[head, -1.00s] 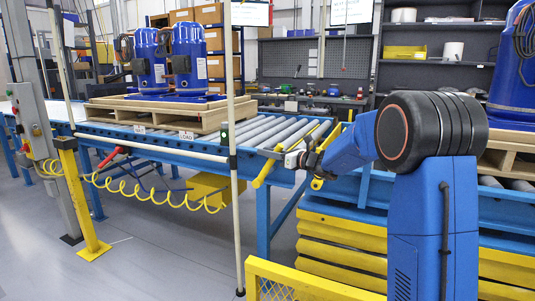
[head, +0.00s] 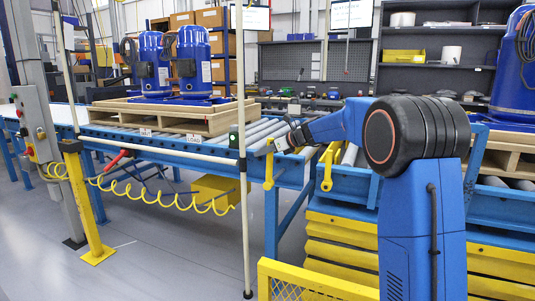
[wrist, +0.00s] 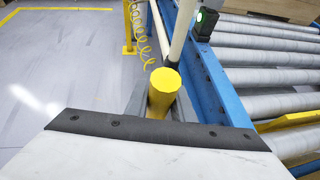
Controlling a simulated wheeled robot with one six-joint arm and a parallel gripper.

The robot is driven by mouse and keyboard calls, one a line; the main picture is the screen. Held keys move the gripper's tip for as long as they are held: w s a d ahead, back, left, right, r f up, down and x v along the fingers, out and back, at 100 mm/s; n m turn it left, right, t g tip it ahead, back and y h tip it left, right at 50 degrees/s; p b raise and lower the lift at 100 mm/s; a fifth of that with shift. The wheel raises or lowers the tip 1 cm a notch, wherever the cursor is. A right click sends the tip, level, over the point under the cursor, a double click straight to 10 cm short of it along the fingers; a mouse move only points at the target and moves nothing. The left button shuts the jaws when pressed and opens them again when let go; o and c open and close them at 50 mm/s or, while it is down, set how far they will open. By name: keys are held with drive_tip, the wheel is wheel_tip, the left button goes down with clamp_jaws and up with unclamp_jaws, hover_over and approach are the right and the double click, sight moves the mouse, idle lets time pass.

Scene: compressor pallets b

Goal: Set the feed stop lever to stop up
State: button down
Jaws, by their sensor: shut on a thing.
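The feed stop lever is a yellow bar (head: 269,170) at the near right end of the left roller conveyor. In the head view it stands about upright, with my gripper (head: 279,145) at its upper end. In the wrist view a yellow round handle end (wrist: 164,82) sits between the grey fingers of my gripper (wrist: 163,105), which are shut on it. A second yellow arm (head: 328,168) stands across the gap, at the right conveyor. The lever's pivot and any stop markings are too small to read.
The roller conveyor (head: 200,150) carries a wooden pallet (head: 180,118) with blue compressors. A pale vertical post (head: 242,200) stands left of the lever. A yellow mesh guard (head: 300,285) is in front. Open grey floor (head: 170,255) lies at the lower left.

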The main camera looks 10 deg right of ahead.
drive_tip(key=w+a+f+g+h, duration=0.3)
drive_tip(key=w+a+g+h, duration=0.1)
drive_tip(key=a+h, duration=0.1)
drive_tip(key=shift+w+a+f+n, duration=0.15)
drive_tip(key=shift+a+f+n, duration=0.15)
drive_tip(key=shift+a, duration=0.1)
idle(0.7)
drive_tip(key=c, duration=1.5)
unclamp_jaws()
drive_tip(key=shift+f, duration=0.1)
drive_tip(key=shift+c, duration=0.2)
